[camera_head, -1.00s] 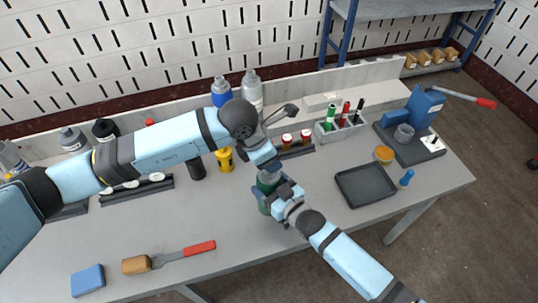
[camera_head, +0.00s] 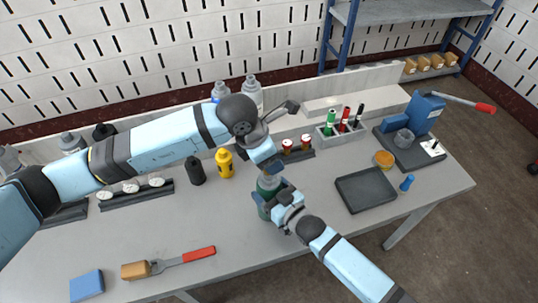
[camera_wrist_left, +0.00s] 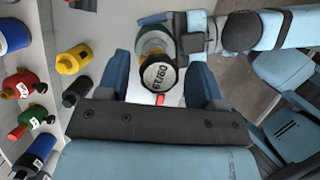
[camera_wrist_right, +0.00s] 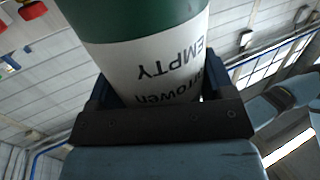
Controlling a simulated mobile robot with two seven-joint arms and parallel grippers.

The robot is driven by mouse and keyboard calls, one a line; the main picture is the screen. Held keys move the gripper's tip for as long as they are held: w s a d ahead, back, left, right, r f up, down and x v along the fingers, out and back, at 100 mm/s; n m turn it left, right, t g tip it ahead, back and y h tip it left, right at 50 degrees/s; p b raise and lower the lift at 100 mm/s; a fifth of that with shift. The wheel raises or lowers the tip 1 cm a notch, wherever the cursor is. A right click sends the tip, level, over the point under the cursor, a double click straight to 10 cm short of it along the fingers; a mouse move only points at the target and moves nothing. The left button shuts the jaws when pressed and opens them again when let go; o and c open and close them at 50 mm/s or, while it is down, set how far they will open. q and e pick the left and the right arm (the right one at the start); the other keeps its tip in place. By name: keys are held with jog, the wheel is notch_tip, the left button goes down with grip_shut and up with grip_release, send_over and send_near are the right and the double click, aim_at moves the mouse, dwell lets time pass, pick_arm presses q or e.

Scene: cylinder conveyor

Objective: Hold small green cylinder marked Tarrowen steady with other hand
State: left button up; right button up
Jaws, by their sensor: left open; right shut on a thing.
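The small green cylinder (camera_head: 269,184) stands near the middle of the bench. In the right wrist view its white label (camera_wrist_right: 150,65) reads "Tarrowen" and "EMPTY", upside down. My right gripper (camera_head: 272,202) is shut on its body from the front right. In the right wrist view the cylinder fills the space between the fingers. My left gripper (camera_head: 272,166) is open just above the cylinder's top. In the left wrist view a round black cap (camera_wrist_left: 160,76) with a pale lettered face shows between the spread fingers. The left gripper partly hides the cylinder's top in the head view.
A yellow bottle (camera_head: 225,163) and a black bottle (camera_head: 195,170) stand left of the cylinder. A dark tray (camera_head: 365,190) lies to the right.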

pick_arm(q)
jog(key=shift+f, duration=0.15)
jog(key=shift+f, duration=1.15)
jog(key=c, duration=0.9)
jog(key=o, duration=0.9)
jog(key=shift+r, duration=1.25)
